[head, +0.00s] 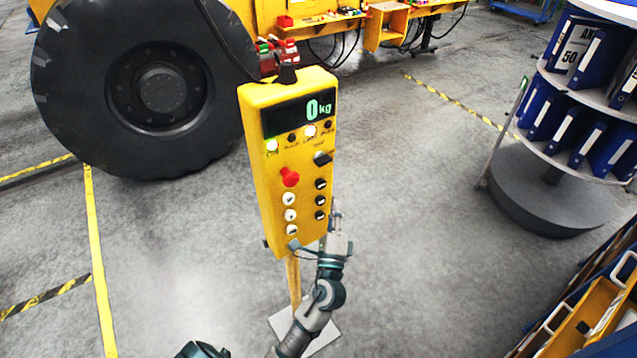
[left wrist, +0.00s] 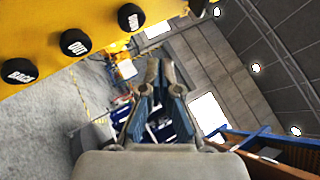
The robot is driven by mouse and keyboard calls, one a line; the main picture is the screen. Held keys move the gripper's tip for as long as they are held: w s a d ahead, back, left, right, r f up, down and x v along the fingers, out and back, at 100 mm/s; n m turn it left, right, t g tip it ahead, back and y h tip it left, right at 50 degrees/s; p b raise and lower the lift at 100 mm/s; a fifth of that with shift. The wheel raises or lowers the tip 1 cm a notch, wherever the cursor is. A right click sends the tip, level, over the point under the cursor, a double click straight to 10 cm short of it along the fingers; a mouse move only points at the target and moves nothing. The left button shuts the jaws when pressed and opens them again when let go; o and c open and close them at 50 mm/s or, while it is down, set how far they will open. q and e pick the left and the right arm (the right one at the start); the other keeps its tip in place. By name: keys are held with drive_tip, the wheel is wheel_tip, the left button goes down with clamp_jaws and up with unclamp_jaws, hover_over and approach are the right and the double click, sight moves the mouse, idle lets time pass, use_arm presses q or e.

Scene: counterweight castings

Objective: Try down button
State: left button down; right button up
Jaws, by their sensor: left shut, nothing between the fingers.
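The yellow control box (head: 262,180) stands on a post in the middle of the head view, its display (head: 300,115) reading 0 kg. It has a red knob (head: 289,177), a column of white buttons (head: 290,215) and a column of black buttons (head: 321,200). In the left wrist view the black buttons read BACK (left wrist: 18,71), OUT (left wrist: 76,42) and apparently DOWN (left wrist: 130,17). My left gripper (head: 336,208) is shut and empty, beside the box's lower right edge. It also shows in the left wrist view (left wrist: 160,75), apart from the buttons. My right gripper is not in view.
A large black tyre (head: 60,100) of a yellow vehicle stands behind left. A round rack of blue binders (head: 550,195) is at right, and yellow bins (head: 600,320) at lower right. Grey floor around the post is open.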

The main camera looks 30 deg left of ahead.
sight(320, 184)
use_arm(q)
drive_tip(key=w+a, duration=0.1)
drive_tip(key=a, duration=0.2)
drive_tip(key=shift+w+r, duration=0.15)
drive_tip(key=shift+w, duration=0.2)
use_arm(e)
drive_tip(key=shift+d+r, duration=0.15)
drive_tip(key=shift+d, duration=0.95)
use_arm(q)
drive_tip(key=shift+a, duration=0.2)
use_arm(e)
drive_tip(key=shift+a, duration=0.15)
use_arm(q)
drive_tip(key=shift+w+a+r+p, duration=0.1)
drive_tip(key=shift+w+p, duration=0.05)
drive_tip(key=shift+p, duration=0.2)
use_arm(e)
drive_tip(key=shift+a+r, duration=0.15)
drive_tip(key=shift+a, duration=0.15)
